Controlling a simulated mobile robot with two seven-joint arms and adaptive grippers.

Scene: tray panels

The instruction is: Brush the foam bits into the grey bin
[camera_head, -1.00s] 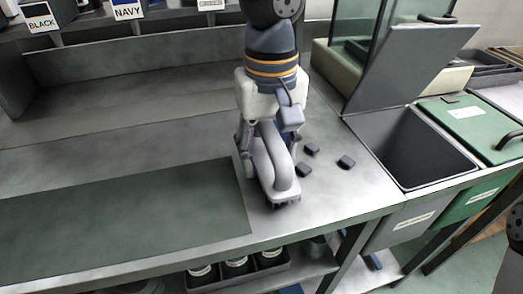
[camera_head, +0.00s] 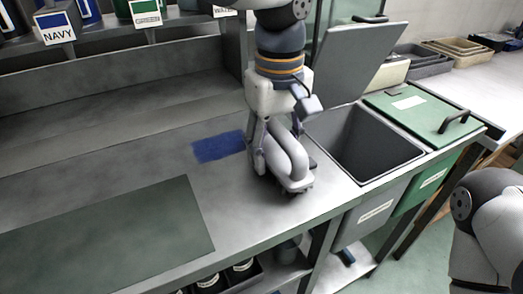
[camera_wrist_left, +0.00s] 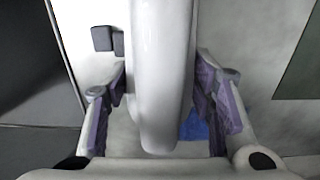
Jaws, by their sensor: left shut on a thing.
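My left gripper (camera_head: 283,148) is shut on the brush (camera_head: 289,163), a pale grey tool with a thick looped handle and dark bristles. The brush is upright with its bristles at the bench top, near the bench's right edge. It also shows in the left wrist view (camera_wrist_left: 160,75) between the fingers. Two dark grey foam bits (camera_wrist_left: 103,38) lie beside the handle in that view, on its bin side; the head view shows none, as the gripper and brush cover that area. The grey bin (camera_head: 392,166) stands open just right of the brush, lid raised.
A green bin with its lid (camera_head: 428,116) shut stands right of the grey one. A flat blue patch (camera_head: 218,146) lies left of the brush, with a dark green mat (camera_head: 110,232) nearer. My right arm shows at lower right. Labelled containers line the back.

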